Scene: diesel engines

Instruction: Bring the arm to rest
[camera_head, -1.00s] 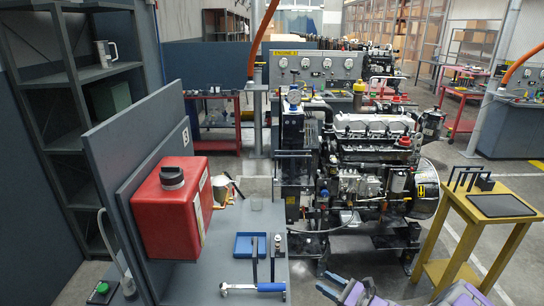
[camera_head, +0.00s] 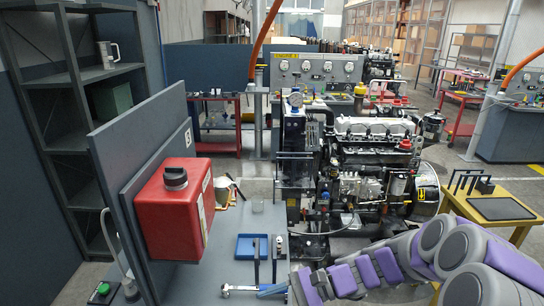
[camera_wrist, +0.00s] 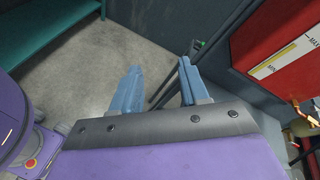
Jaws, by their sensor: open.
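My arm (camera_head: 380,268), purple and grey, reaches in from the lower right in the head view and stretches left along the bottom to the edge of the grey bench (camera_head: 222,272). My gripper shows in the wrist view as two blue fingers (camera_wrist: 160,80) spread apart with nothing between them. Grey floor and a thin dark rod lie beyond them. In the head view the fingers cannot be clearly told apart from the blue-handled wrench (camera_head: 240,288) near the arm's end.
A red tank (camera_head: 172,215) on a grey panel stands at the left; it fills the right of the wrist view (camera_wrist: 275,35). A blue tray (camera_head: 250,236) lies on the bench. A diesel engine (camera_head: 370,160) stands behind the arm, and a yellow table (camera_head: 465,205) at the right.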

